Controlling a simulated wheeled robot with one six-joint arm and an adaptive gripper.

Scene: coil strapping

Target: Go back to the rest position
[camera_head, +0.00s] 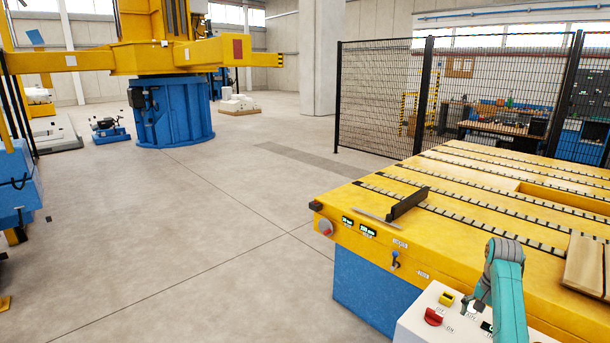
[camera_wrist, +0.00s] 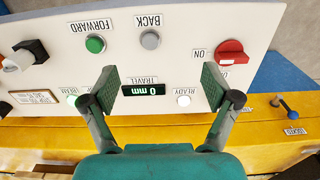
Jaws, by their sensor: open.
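My gripper (camera_wrist: 158,85) is open and empty in the wrist view. Its two dark fingers stand apart in front of a white control panel (camera_wrist: 180,30). The panel appears upside down there, with a green button (camera_wrist: 95,44), a grey button (camera_wrist: 150,39), a red switch (camera_wrist: 231,52) and a display (camera_wrist: 143,91) reading 0 mm between the fingers. I cannot tell whether a fingertip touches the panel. In the head view my teal arm is at the lower right, over the white panel (camera_head: 415,318); the fingers are hidden there.
A yellow table (camera_head: 440,225) with black-and-white strips fills the right, bearing a dark upright plate (camera_head: 407,204) and wooden boards (camera_head: 586,265). A mesh fence (camera_head: 385,95) stands behind. A yellow and blue machine (camera_head: 172,110) stands at the back left. The grey floor (camera_head: 190,230) between is clear.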

